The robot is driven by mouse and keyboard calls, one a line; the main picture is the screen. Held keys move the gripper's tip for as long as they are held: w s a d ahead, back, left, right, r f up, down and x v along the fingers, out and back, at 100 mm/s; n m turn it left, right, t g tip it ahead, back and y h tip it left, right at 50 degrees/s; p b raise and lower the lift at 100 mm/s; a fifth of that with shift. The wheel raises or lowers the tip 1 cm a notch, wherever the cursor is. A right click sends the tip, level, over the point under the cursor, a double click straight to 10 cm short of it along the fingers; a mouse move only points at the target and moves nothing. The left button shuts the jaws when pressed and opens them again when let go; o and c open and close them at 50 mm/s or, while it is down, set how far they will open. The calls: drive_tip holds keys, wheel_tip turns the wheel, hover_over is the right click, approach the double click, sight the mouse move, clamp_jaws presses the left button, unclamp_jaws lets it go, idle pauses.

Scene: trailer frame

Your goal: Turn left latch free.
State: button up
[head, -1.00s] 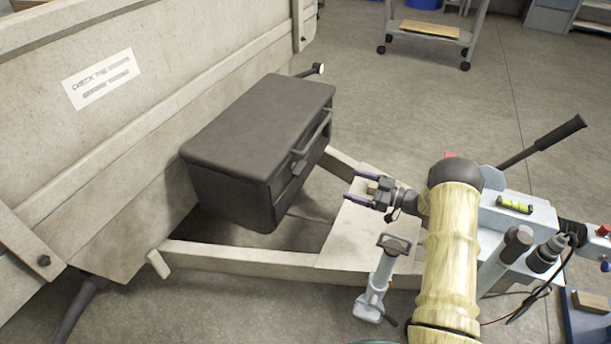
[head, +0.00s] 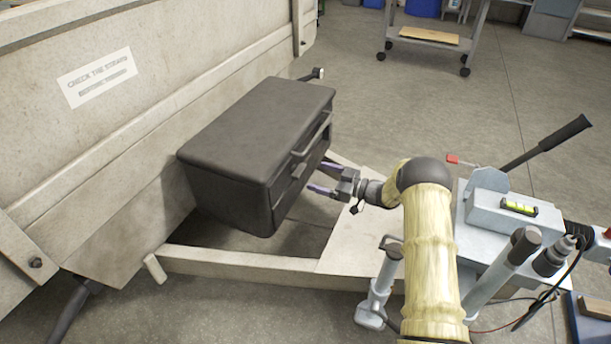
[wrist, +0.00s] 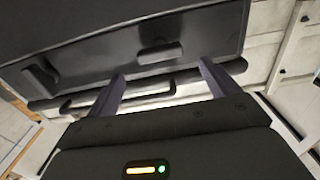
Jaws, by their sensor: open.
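The dark toolbox (head: 255,135) sits on the trailer frame, its lid shut. I cannot tell which is the left latch. My gripper (head: 318,177) is open and empty, its fingers pointing at the front face; it also shows in the wrist view (wrist: 162,70). Contact cannot be told.
The trailer's pale wall (head: 120,130) rises behind the box at left. The frame's beam (head: 230,262) runs below it. A jack (head: 378,290), a coupling with a level (head: 518,208) and a hand lever (head: 545,143) are at right. A cart (head: 430,38) stands far back.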

sight(304, 171)
drive_tip(key=b+x, duration=0.1)
drive_tip(key=x, duration=0.5)
drive_tip(key=c, duration=1)
